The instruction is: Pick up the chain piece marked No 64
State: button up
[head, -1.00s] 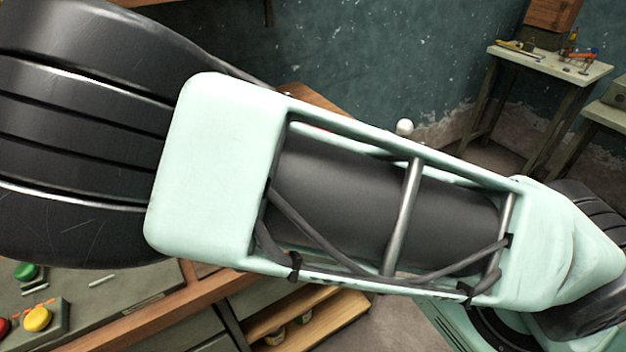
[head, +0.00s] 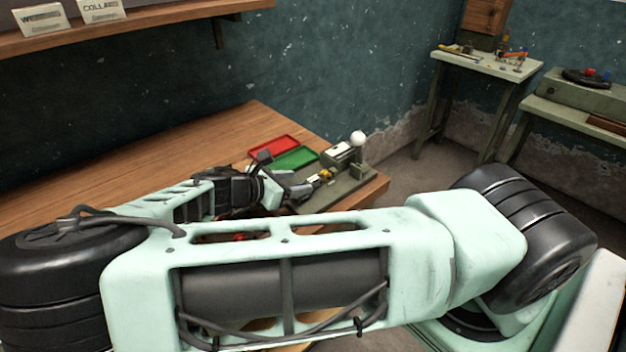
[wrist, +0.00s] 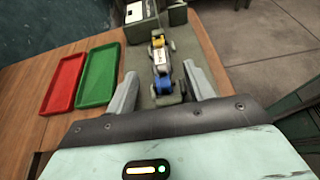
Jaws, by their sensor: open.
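In the wrist view a short row of small parts lies on a grey-green fixture (wrist: 143,72): a yellow part (wrist: 158,42), a pale metal piece with a small marking (wrist: 161,57) and a blue part (wrist: 163,84). The marking is too small to read, so I cannot tell which piece is No 64. My gripper (wrist: 161,70) is open, with one finger on each side of this row and nothing visibly clamped. In the head view my gripper (head: 298,189) is low over the bench, beside the yellow part (head: 325,175); my arm hides much of the near bench.
A red tray (wrist: 62,84) and a green tray (wrist: 98,76) lie left of the fixture on the wooden bench (head: 170,160). A lever with a white ball (head: 357,138) stands at the fixture's far end. The bench's right edge is close by, with open floor beyond.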

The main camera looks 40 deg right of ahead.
aim_at(305, 183)
jog(key=shift+f+p+x, duration=0.2)
jog(key=shift+p+x, duration=0.8)
jog(key=shift+x, duration=1.65)
jog(key=shift+a, duration=0.15)
grip_shut()
